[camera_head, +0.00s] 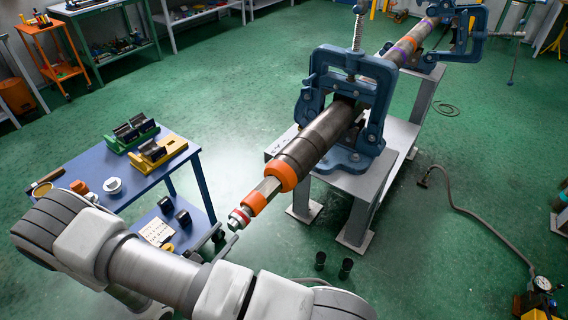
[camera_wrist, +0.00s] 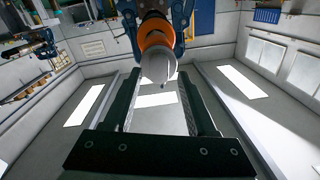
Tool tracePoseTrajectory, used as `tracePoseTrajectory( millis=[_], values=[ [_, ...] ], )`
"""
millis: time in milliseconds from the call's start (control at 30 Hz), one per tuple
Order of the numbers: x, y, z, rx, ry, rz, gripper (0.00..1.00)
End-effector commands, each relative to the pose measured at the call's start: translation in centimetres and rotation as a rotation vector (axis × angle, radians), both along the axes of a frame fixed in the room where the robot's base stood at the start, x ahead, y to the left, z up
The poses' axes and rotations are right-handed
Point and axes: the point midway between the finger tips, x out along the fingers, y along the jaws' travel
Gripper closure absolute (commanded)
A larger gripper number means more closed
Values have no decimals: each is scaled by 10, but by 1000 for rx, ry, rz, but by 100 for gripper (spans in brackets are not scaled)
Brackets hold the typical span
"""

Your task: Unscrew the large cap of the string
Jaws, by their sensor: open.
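The string is a long dark pipe (camera_head: 320,135) clamped in a blue vise (camera_head: 378,78), its near end sloping down-left in the head view. Toward that end are a wide orange collar (camera_head: 281,175), a grey section, a smaller orange ring (camera_head: 254,204) and a red-and-white tip (camera_head: 239,217). I cannot tell which part is the large cap. In the wrist view, an orange ring (camera_wrist: 157,38) and a pale grey end piece (camera_wrist: 158,66) face me. My gripper (camera_wrist: 158,78) is open, its dark fingers on either side of the end piece with gaps showing.
A blue table (camera_head: 185,163) at left holds green and yellow jaw holders (camera_head: 130,133) and small loose parts. A grey stand (camera_head: 345,185) carries the vise. A second vise (camera_head: 460,35) stands farther back. Two black cups (camera_head: 345,268) and a hose (camera_head: 470,215) lie on the green floor.

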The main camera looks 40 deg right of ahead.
Motion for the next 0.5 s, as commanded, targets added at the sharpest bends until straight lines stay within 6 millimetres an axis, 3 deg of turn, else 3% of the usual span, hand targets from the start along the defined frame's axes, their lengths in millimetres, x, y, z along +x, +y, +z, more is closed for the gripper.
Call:
tracePoseTrajectory(
  millis=[500],
  values=[
    [0,0,-3,197,-610,0,43]
  ],
)
